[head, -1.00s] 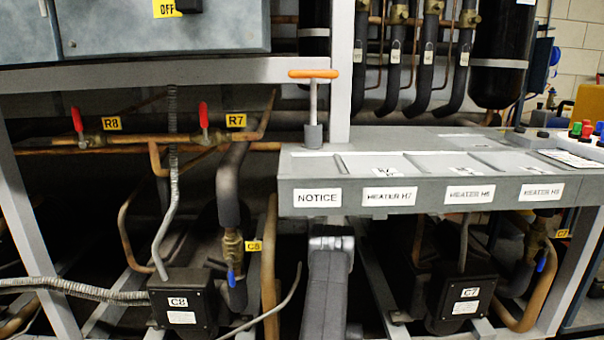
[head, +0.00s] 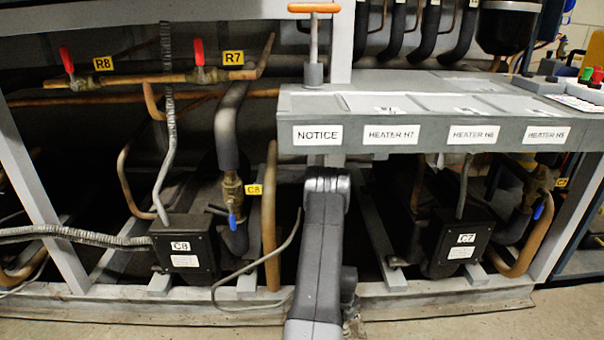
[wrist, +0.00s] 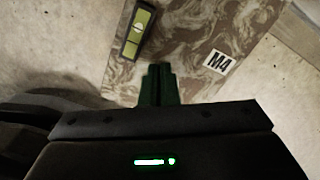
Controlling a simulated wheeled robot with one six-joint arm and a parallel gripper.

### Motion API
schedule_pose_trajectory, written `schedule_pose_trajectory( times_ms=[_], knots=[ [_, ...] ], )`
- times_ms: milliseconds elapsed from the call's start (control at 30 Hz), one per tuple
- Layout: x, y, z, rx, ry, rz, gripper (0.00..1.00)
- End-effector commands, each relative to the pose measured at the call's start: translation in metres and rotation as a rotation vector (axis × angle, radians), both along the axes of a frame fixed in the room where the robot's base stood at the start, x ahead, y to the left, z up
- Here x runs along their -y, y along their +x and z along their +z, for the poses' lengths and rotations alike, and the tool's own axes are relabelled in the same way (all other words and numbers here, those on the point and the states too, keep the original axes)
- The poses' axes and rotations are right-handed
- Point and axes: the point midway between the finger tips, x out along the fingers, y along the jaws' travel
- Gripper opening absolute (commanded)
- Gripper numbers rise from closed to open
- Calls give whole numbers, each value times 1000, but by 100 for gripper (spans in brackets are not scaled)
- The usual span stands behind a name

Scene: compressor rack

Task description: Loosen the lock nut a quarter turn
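I cannot make out a lock nut in either view. My gripper (wrist: 160,72) shows in the wrist view as dark green fingers close together, with nothing visible between them. It is over a brown marbled panel (wrist: 195,40) with an M4 label (wrist: 217,61). A small dark piece with a yellow-green face (wrist: 138,32) lies on that panel, ahead and left of the fingers, apart from them. In the head view my arm rises in the lower middle, and my gripper is not visible there. A T-handled tool with an orange grip (head: 314,8) stands upright in a grey socket (head: 313,75).
A grey ledge (head: 350,132) with NOTICE and heater labels juts out above my arm. Behind are black boxes C8 (head: 184,248) and C7 (head: 461,240), copper pipes and red-handled valves R8 (head: 67,60) and R7 (head: 199,52). Pale floor (head: 480,318) is clear at lower right.

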Motion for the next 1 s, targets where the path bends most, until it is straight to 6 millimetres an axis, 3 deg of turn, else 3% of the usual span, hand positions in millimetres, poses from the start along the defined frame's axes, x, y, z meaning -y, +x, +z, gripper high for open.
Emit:
schedule_pose_trajectory(
  times_ms=[1000],
  knots=[
    [-11, -9, -2, -6, 1, 0, 0]
  ],
)
